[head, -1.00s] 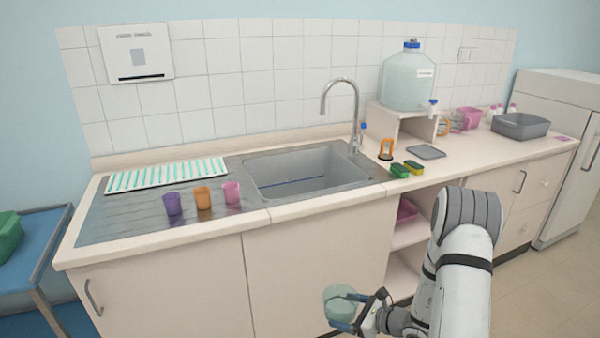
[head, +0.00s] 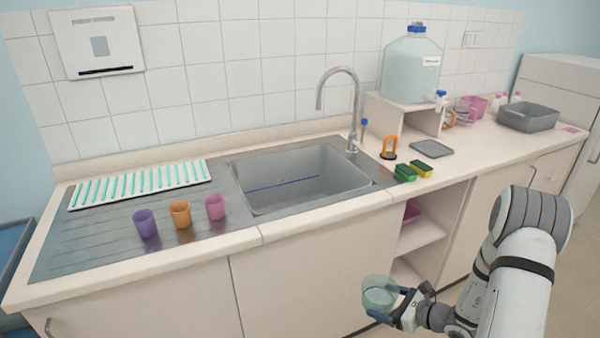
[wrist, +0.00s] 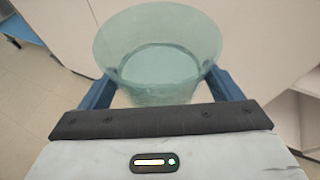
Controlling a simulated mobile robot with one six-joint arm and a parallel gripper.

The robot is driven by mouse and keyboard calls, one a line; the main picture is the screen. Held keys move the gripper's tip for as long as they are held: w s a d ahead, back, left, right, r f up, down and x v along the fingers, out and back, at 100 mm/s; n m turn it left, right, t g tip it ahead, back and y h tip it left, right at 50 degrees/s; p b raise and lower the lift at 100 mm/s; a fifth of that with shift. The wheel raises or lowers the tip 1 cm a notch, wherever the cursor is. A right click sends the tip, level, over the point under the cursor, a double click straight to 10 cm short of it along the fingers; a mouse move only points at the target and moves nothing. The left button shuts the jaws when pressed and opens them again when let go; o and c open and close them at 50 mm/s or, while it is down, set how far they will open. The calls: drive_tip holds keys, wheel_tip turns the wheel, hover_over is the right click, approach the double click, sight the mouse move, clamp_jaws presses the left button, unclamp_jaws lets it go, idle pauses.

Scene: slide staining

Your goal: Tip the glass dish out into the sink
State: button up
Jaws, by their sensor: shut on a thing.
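The glass dish (head: 379,292) is a clear greenish bowl. It is held in my gripper (head: 388,305), low in front of the cabinet doors and below the counter's front edge. In the wrist view the glass dish (wrist: 158,55) looks upright, with a blue finger on each side of it; I cannot tell how much liquid is in it. The sink (head: 300,185) is a grey basin set in the counter, above and to the left of the dish. A dark blue line shows across its inside. The chrome tap (head: 350,95) arches over its back right.
Purple (head: 146,223), orange (head: 180,214) and pink (head: 214,206) cups stand on the drainer left of the sink. A rack with teal strips (head: 140,183) lies behind them. Sponges (head: 413,173) and an orange-handled item (head: 389,147) sit right of the sink, near a large water bottle (head: 411,67).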

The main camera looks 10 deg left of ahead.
sight(384, 297)
drive_tip(key=shift+d, duration=0.2)
drive_tip(key=shift+w+f+b, duration=0.15)
drive_tip(key=shift+f+b, duration=0.05)
drive_tip(key=shift+b, duration=0.25)
drive_tip(key=w+f+m+t+h+b, duration=0.1)
drive_tip(key=b, duration=0.3)
drive_tip(key=shift+w+f, duration=0.25)
drive_tip(key=shift+w, duration=0.05)
drive_tip(key=w+f+m+t+h+b, duration=0.1)
drive_tip(key=b, duration=0.3)
drive_tip(key=w+m+t+h+b, duration=0.1)
drive_tip(key=b, duration=0.2)
drive_tip(key=shift+w+f+m+b, duration=0.1)
drive_tip(key=shift+f+m+b, duration=0.25)
drive_tip(key=shift+m+b, duration=0.05)
drive_tip(key=m+h+b, duration=0.1)
drive_tip(key=b, duration=0.2)
drive_tip(key=f+t+h+b, duration=0.1)
drive_tip(key=b, duration=0.2)
drive_tip(key=shift+w+f+m+t, duration=0.2)
drive_tip(key=shift+m+t, duration=0.1)
drive_tip(key=shift+m, duration=0.1)
drive_tip(key=m+h+b, duration=0.1)
drive_tip(key=b, duration=0.1)
drive_tip(key=h+b, duration=0.1)
drive_tip(key=b, duration=0.1)
drive_tip(key=shift+s+f+m+t+b, duration=0.3)
drive_tip(key=shift+f+m+t+b, duration=0.1)
